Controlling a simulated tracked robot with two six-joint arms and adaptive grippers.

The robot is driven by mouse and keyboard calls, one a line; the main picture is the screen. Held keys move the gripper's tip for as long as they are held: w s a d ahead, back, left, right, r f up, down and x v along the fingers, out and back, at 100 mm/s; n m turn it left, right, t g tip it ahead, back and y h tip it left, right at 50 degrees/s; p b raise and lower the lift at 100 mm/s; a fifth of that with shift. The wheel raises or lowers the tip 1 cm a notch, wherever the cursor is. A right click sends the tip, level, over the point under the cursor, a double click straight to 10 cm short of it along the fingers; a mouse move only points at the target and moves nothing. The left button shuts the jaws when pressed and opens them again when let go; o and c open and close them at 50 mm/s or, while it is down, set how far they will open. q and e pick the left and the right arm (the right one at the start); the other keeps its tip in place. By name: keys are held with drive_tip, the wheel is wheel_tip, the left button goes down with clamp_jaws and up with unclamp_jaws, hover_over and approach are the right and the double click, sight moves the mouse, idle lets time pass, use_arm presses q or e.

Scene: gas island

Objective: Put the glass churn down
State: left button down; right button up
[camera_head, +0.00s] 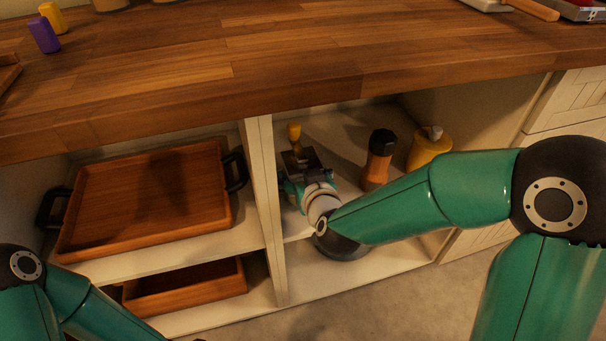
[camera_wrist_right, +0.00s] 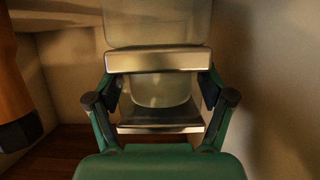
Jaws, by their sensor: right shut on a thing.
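The glass churn (camera_wrist_right: 158,27) is pale and see-through. My right gripper is shut on the churn, one finger on each side. In the head view my right gripper (camera_head: 299,165) reaches into the right-hand shelf compartment (camera_head: 350,279); the arm and gripper hide most of the churn there. Whether its base touches the shelf cannot be seen. Of my left arm only links show at the bottom left; its gripper is out of view.
An orange bottle with a black cap (camera_head: 378,158) and a yellow canister (camera_head: 429,147) stand right of my gripper. A small yellow object (camera_head: 294,133) is behind it. A divider (camera_head: 264,190) separates off the wooden trays (camera_head: 150,200). The wooden counter (camera_head: 300,50) hangs overhead.

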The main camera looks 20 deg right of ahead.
drive_tip(key=o, duration=1.5)
drive_tip(key=shift+s+r, duration=0.1)
drive_tip(key=shift+b+v, duration=1.7)
drive_tip(key=shift+v, duration=4.25)
